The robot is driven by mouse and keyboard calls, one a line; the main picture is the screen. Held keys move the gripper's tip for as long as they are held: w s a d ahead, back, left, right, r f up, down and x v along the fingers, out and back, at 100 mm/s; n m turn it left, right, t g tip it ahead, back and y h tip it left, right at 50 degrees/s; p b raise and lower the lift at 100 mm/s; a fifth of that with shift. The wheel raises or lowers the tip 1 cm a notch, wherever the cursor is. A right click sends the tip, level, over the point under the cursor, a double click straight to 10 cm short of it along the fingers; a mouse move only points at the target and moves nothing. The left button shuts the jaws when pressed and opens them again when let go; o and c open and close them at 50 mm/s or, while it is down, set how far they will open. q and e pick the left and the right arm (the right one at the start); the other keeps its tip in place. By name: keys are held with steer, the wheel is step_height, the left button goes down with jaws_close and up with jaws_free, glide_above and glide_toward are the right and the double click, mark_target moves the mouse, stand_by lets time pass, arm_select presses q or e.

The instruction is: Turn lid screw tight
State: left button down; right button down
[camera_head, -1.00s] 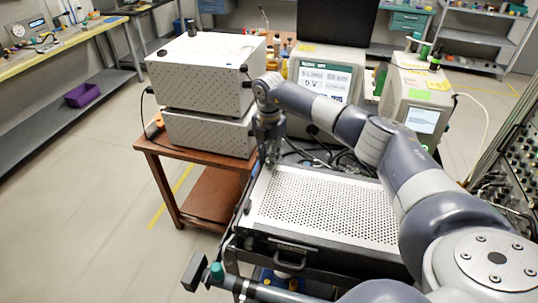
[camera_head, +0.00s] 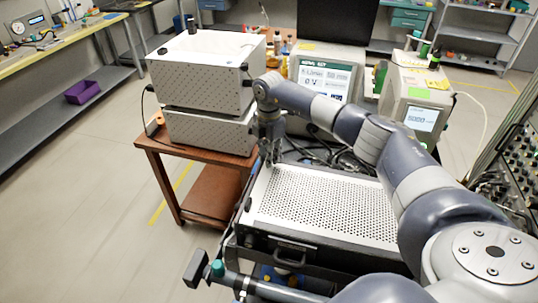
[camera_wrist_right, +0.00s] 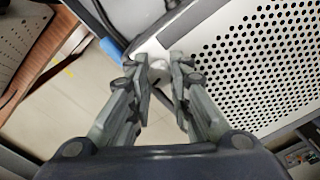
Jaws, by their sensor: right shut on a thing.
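The perforated white lid (camera_head: 325,208) lies flat on a black case with a front handle. My right gripper (camera_head: 270,157) points down at the lid's far left corner, and it also shows in the right wrist view (camera_wrist_right: 164,68). Its two fingers are shut on the lid screw (camera_wrist_right: 157,70), a small pale rounded piece at the lid's corner. The fingers cover most of the screw, so its thread and seat are hidden. My left gripper is not in view.
White boxes (camera_head: 208,75) are stacked on a brown wooden cart (camera_head: 208,195) left of the gripper. Instruments with screens (camera_head: 325,80) and cables (camera_head: 335,150) stand close behind the lid. Open floor (camera_head: 90,190) lies to the left.

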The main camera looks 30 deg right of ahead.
steer(key=shift+r, duration=0.1)
steer(key=c, duration=1.4)
jaws_free()
steer(key=shift+c, duration=0.2)
step_height(320, 180, up, 12)
